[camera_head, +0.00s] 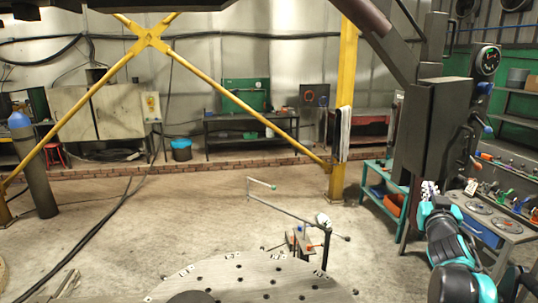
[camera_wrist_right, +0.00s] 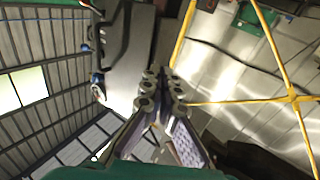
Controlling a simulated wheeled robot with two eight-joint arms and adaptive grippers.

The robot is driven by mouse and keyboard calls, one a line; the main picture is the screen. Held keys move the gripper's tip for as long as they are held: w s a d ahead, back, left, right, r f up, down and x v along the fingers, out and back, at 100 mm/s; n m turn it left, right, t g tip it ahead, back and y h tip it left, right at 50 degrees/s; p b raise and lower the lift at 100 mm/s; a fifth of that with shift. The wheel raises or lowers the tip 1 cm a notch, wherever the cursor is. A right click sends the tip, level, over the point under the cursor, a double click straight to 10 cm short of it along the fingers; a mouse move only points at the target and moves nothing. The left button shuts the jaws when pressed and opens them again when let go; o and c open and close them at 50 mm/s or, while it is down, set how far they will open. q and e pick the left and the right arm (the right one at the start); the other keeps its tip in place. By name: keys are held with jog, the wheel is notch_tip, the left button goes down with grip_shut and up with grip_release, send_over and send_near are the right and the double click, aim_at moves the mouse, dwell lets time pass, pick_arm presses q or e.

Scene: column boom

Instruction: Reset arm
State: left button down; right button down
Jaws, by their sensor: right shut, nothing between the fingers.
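My right arm, teal and black, comes in from the lower right in the head view. Its gripper (camera_head: 430,188) points up and away, in front of the lower part of a dark grey machine column (camera_head: 432,125). In the right wrist view the gripper (camera_wrist_right: 163,82) has its fingers together at the tips, with nothing between them. The wrist view looks upward past the machine (camera_wrist_right: 128,50) toward the roof and wall. My left gripper shows in neither view.
A round perforated metal table (camera_head: 250,277) is at the front centre. A workbench with tools (camera_head: 490,215) stands at the right, close to my right arm. A teal shelf (camera_head: 385,190) stands behind. Open concrete floor (camera_head: 150,220) lies left of centre.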

jog(key=s+a+f+n+g+y+b, duration=0.1)
jog(key=s+a+f+g+y+b, duration=0.1)
jog(key=s+a+f, duration=0.6)
jog(key=s+a+f+n+g+y+b, duration=0.2)
jog(key=s+a+f+b, duration=0.4)
jog(key=a+f, duration=0.6)
jog(key=s+a+f+n+g+y+b, duration=0.1)
jog(key=s+a+f+g+y+b, duration=0.3)
jog(key=f, duration=2.1)
jog(key=s+a+g+b, duration=0.1)
jog(key=s+a, duration=0.5)
jog(key=shift+s+a+f+n+g, duration=0.15)
jog(key=shift+s+f+n+g, duration=0.15)
jog(key=shift+g, duration=0.1)
